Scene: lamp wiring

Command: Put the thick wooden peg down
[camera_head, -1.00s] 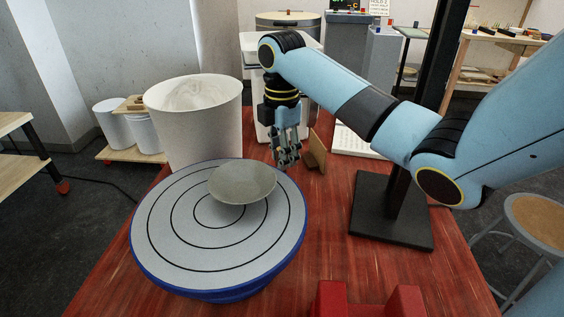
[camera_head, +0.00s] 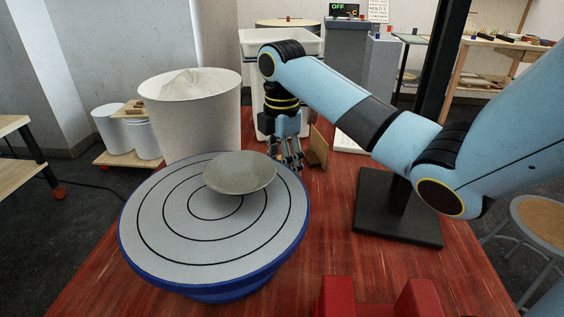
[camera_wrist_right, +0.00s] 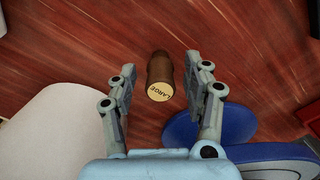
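The thick wooden peg (camera_wrist_right: 160,76) is dark brown with a pale end marked LARGE. In the right wrist view it is between the two fingers of my right gripper (camera_wrist_right: 164,72), with a gap on each side. It appears to stand on the red table, its marked end facing the camera. In the head view my right gripper (camera_head: 289,160) points down just behind the round turntable. I cannot make out the peg there. My left gripper is in neither view.
A blue-rimmed turntable (camera_head: 160,235) with a grey dish (camera_head: 240,172) fills the front left. A white bin (camera_head: 190,120) stands behind it. A wooden block (camera_head: 318,148) is right of the gripper. A black stand (camera_head: 398,215) and a red bracket (camera_head: 337,297) are nearer. Red tabletop between is clear.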

